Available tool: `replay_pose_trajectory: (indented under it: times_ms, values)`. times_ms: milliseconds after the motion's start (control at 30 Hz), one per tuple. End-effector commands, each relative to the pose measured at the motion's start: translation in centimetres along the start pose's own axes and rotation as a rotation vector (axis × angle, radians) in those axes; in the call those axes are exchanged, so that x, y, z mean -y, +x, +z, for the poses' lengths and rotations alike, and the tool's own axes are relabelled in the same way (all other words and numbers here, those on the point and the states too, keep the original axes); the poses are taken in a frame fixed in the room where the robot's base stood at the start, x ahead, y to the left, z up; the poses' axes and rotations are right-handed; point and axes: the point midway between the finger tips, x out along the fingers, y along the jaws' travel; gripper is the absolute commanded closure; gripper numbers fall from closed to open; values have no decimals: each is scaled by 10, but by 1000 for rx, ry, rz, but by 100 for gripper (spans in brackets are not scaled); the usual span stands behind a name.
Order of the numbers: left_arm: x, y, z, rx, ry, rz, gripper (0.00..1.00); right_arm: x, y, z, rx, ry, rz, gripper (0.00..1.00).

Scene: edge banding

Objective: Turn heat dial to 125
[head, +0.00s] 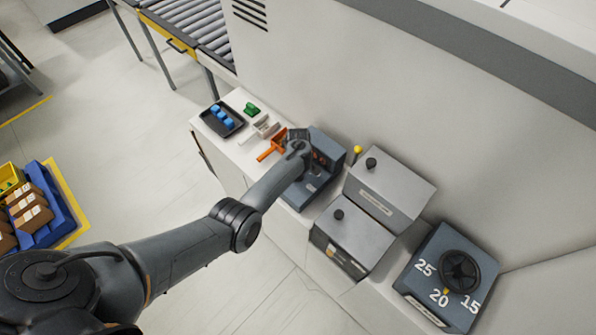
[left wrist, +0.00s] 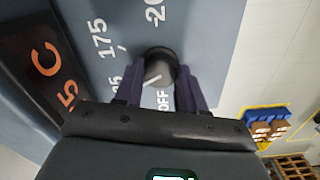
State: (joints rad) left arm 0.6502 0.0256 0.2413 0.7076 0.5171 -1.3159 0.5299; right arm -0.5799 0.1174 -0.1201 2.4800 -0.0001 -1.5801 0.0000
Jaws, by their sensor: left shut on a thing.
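The heat dial (left wrist: 161,66) is a dark round knob on a blue-grey panel (left wrist: 205,45) in the left wrist view. Labels 175, OFF and a partly cut 200 surround it; another label ending in 5 is partly hidden by a finger. A white pointer mark on the knob faces the lower left, between OFF and that partly hidden label. My left gripper (left wrist: 162,85) is shut on the knob, one finger on each side. In the head view my left gripper (head: 298,146) is at the blue-grey machine (head: 326,147), and my arm covers part of its front.
An orange digit display (left wrist: 45,75) sits beside the dial, partly cut off. A larger dial (head: 459,271) marked 25, 20 and 15 stands far right. Two grey lidded boxes (head: 392,187) are between. A black tray (head: 221,120) with blue pieces and an orange holder (head: 272,148) lie left.

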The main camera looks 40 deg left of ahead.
Motion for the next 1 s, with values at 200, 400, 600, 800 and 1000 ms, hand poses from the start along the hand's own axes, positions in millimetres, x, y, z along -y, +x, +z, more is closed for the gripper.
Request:
replay_pose_trajectory:
  times_ms: [200,400,600,800,1000]
  values:
    - [1,1,-1,-2,-2,0,91,1,0,0,0,3,-2,57]
    - [1,1,-1,-2,-1,0,50,1,0,0,0,2,-2,57]
    - [0,1,0,-1,-1,0,35,0,0,0,0,0,0,57]
    - [0,-1,0,-1,-1,0,35,-1,0,1,1,-6,5,57]
    - [0,-17,-1,-3,-1,1,35,-2,-4,-1,2,-7,6,57]
